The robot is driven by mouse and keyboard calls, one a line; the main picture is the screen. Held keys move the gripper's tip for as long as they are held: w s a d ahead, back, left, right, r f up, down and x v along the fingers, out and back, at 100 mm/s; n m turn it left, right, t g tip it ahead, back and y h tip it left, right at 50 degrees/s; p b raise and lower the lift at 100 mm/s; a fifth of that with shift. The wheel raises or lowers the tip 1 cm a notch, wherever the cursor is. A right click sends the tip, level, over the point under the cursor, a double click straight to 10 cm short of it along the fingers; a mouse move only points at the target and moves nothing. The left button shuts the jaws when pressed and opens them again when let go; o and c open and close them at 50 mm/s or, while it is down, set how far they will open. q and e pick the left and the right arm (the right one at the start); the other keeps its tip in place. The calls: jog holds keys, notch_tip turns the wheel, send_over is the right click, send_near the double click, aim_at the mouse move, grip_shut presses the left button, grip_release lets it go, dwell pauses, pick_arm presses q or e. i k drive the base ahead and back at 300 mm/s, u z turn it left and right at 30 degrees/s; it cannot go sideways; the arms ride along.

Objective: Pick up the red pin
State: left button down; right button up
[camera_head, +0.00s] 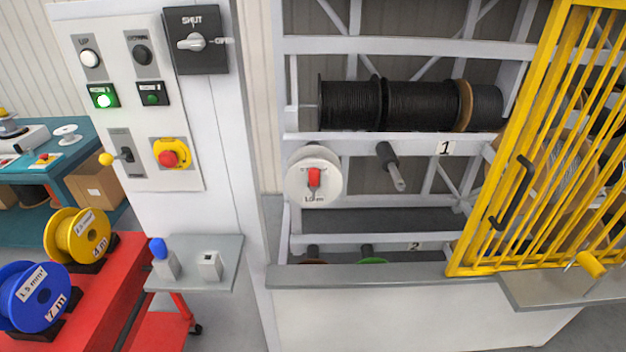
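A small red piece, which looks like the red pin (314,177), sits at the centre of a white round flange (302,186) on the left of the rack, in the row marked 1. How far it goes into the flange is hidden. On a small grey shelf (215,283), a blue-topped pin (157,247) stands in a light holder (168,268). A second holder (210,264) beside it has nothing standing in it. Neither of my grippers is in view.
The rack (410,48) carries black cable reels (350,104) above a bare shaft end (397,178). A yellow barred gate (480,225) stands at right. A control panel (130,80) is at left, above a red cart (85,310) with yellow (65,235) and blue reels (18,292).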

aim_at(314, 173)
jog(key=k, duration=0.5)
jog(key=z, duration=1.75)
jog(key=i, duration=0.9)
jog(key=u, duration=1.75)
